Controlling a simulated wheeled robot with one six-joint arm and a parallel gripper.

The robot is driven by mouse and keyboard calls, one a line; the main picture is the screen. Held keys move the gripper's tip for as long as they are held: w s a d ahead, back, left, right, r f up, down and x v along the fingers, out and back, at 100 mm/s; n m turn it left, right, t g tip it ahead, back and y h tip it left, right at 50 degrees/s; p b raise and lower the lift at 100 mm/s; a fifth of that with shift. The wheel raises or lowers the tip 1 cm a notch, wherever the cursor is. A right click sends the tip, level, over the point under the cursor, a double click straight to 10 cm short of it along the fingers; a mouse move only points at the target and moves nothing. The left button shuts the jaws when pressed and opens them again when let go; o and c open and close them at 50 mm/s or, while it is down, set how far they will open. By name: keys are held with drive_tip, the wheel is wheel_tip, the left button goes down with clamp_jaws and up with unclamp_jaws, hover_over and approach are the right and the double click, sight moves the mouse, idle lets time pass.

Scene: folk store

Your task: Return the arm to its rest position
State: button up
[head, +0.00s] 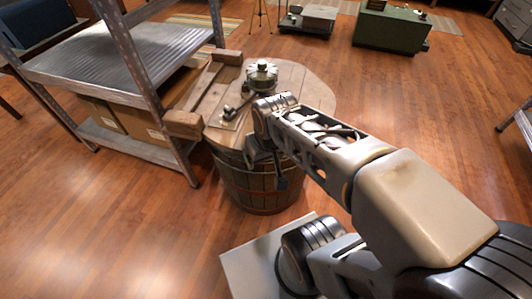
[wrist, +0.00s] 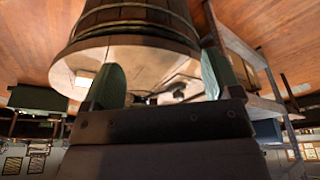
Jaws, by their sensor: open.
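My arm reaches out from the lower right of the head view towards a wooden barrel (head: 255,185) with a round plank top. The end of the arm overlaps the barrel in the picture, and my gripper is mostly hidden behind the wrist there. In the wrist view my gripper (wrist: 160,82) shows two greenish fingers set wide apart, with nothing held between them. The barrel also shows in that view (wrist: 130,22), upside down, with its top beyond the fingers. I cannot tell whether the fingers touch the top.
On the barrel top are a round metal-and-green object (head: 262,75) and a small dark fitting on a plate (head: 228,117). A metal shelf (head: 110,70) stands close on the left, with a wooden frame (head: 205,90) beside it. Wooden floor is clear right of the barrel.

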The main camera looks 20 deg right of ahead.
wheel_tip(320, 180, up, 20)
drive_tip(key=p, duration=1.8)
drive_tip(key=shift+a+t, duration=0.4)
drive_tip(key=shift+a, duration=0.05)
drive_tip(key=shift+f, duration=0.1)
